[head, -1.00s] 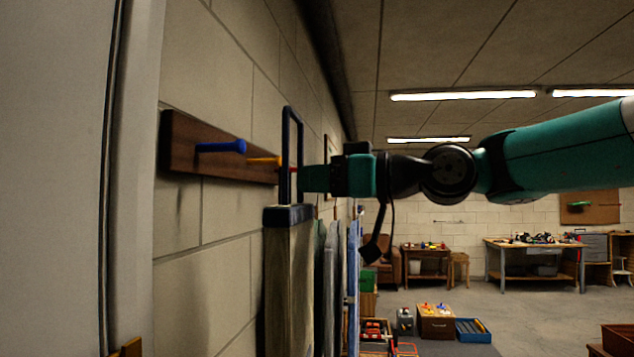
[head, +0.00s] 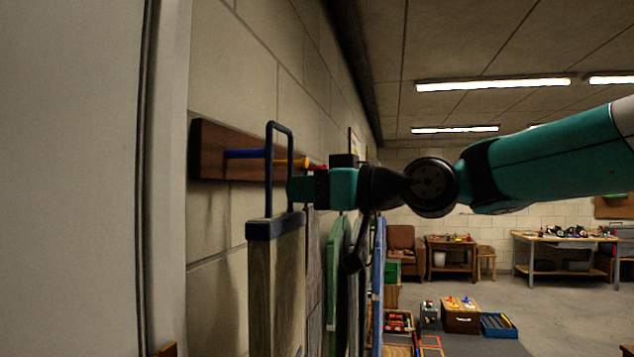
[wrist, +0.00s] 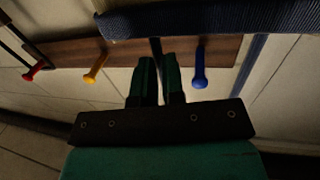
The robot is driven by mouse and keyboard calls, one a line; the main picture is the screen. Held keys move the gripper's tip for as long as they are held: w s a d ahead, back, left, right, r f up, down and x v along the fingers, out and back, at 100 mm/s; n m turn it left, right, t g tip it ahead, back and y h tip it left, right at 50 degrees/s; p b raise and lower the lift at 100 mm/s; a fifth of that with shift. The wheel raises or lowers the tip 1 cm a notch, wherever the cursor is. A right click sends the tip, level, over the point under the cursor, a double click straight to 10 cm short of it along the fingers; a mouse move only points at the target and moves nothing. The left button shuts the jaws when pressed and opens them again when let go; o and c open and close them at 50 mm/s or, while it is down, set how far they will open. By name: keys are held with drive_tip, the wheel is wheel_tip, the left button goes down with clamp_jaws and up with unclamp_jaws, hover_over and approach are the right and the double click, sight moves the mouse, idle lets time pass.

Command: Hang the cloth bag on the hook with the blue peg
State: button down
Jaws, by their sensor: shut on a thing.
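The cloth bag (head: 276,290) has a beige body, a dark blue top band and a stiff dark blue handle loop (head: 282,127). In the head view it hangs upright beside the wall. My gripper (head: 294,189) is shut on the handle's right side; in the wrist view, its fingers (wrist: 158,82) pinch a thin strand. The blue peg (head: 240,154) sticks out from the wooden rail (head: 208,135). Its tip meets the handle's left side in the head view. In the wrist view the blue peg (wrist: 200,65) shows between the handle's two strands; whether it passes through is unclear.
A yellow peg (head: 290,163) and a red peg (wrist: 35,70) share the rail. Boards (head: 335,270) lean along the wall beyond the bag. A door edge stands at the left. Benches and crates are far back, with open floor at right.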

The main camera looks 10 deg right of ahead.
drive_tip(key=w+a+f, duration=0.2)
drive_tip(key=a, duration=0.3)
drive_tip(key=shift+a+p, duration=0.3)
drive_tip(key=shift+p, duration=0.05)
idle(0.3)
idle(0.7)
drive_tip(key=c, duration=1.1)
unclamp_jaws()
drive_tip(key=shift+c, duration=0.2)
